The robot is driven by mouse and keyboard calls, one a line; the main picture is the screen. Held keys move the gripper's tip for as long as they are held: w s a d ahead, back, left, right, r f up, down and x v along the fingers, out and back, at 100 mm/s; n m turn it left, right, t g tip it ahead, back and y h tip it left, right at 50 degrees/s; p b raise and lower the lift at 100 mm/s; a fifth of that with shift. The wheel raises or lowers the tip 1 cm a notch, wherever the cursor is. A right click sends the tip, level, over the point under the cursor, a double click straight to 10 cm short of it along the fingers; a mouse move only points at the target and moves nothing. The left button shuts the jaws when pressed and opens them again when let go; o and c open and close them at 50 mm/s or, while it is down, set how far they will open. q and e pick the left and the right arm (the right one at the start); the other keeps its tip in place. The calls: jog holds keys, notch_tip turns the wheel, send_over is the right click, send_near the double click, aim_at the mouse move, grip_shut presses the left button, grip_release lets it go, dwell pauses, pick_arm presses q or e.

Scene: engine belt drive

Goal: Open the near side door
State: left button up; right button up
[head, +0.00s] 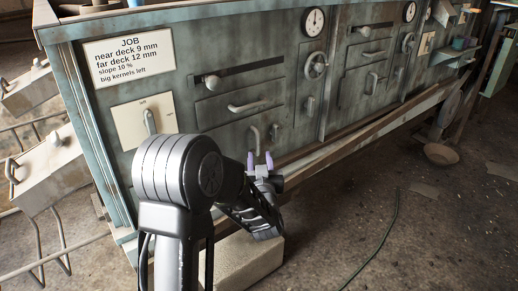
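The grey-green machine (200,60) runs from left to right, with several panels and handles on its face. A lower panel (228,137) on its near section carries a curved upright handle (254,134) and looks closed. I cannot tell for sure that this is the near side door, and my arm hides its lower left part. My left gripper (260,162) is just below that handle, with its two purple fingertips pointing up and apart. It looks open and empty, and I cannot tell whether it touches the panel. My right gripper is not in view.
Above are a drawer-like panel (240,102), a slotted knob (212,82), a gauge (314,22) and a handwheel (316,65). A job sign (128,58) is at upper left. A pale block (245,262) stands below my gripper. The floor at right is mostly open, with a hose (385,235).

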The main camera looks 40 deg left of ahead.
aim_at(258, 145)
pick_arm(q)
jog(key=b+x, duration=0.1)
jog(key=x, duration=0.5)
jog(key=shift+w+a, duration=0.1)
jog(key=shift+w, duration=0.05)
jog(key=shift+c, duration=0.2)
grip_shut()
dwell(1.1)
